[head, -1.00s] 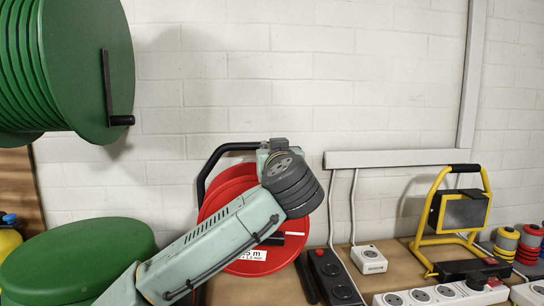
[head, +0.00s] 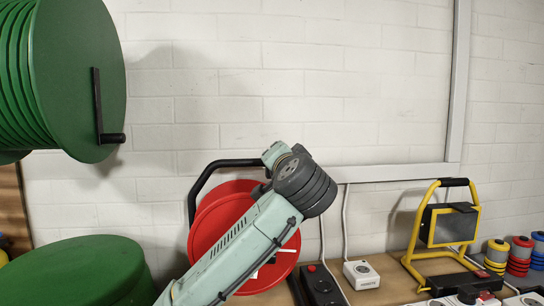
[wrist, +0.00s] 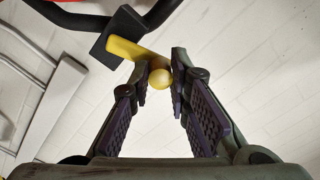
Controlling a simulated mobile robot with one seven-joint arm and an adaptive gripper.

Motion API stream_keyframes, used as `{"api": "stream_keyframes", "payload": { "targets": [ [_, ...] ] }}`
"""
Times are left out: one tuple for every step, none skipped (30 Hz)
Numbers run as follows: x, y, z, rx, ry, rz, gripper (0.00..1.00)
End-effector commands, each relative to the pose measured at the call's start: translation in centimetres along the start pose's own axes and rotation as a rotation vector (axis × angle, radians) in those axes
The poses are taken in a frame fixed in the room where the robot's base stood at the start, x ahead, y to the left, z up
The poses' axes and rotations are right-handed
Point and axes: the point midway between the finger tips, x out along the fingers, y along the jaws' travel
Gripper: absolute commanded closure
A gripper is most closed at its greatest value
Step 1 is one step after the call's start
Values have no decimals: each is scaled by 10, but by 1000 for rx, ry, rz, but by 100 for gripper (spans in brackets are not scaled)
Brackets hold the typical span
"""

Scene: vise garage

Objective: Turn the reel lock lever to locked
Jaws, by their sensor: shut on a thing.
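The red cable reel (head: 215,212) with its black tubular frame (head: 197,185) stands on the bench against the wall, largely covered by my arm in the head view. The reel lock lever (wrist: 125,48) is a yellow bar on a dark block (wrist: 112,33) in the wrist view, with a round yellow knob (wrist: 160,79) at its near end. My gripper (wrist: 160,68) is shut on the lever's knob end, with one finger on each side. The gripper and the lever are hidden in the head view.
A large green reel (head: 85,80) with a black crank hangs at upper left, and a green drum (head: 75,270) stands below it. A yellow work lamp (head: 445,225), a black power strip (head: 322,285) and a white socket box (head: 361,274) are on the bench at right.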

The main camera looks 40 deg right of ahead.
Motion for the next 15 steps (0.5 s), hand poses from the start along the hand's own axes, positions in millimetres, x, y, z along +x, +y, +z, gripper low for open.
{"api": "stream_keyframes", "payload": {
  "targets": [
    [0,-1,-3,37,0,-2,100],
    [0,-1,-4,60,0,-2,100],
    [0,0,-5,89,0,-2,100],
    [0,1,-6,110,0,-2,100],
    [0,1,-7,129,0,-2,100],
    [0,2,-8,153,0,-2,100],
    [0,3,-8,171,0,-2,100],
    [0,3,-9,185,0,-2,100],
    [0,4,-10,206,0,-2,100],
    [0,4,-10,218,0,-2,100],
    [0,4,-10,230,0,-2,100],
    [0,5,-11,245,0,-2,100],
    [0,5,-11,254,0,-2,100],
    [0,6,-12,263,0,-2,100],
    [0,6,-12,274,0,-2,100]
  ]
}}
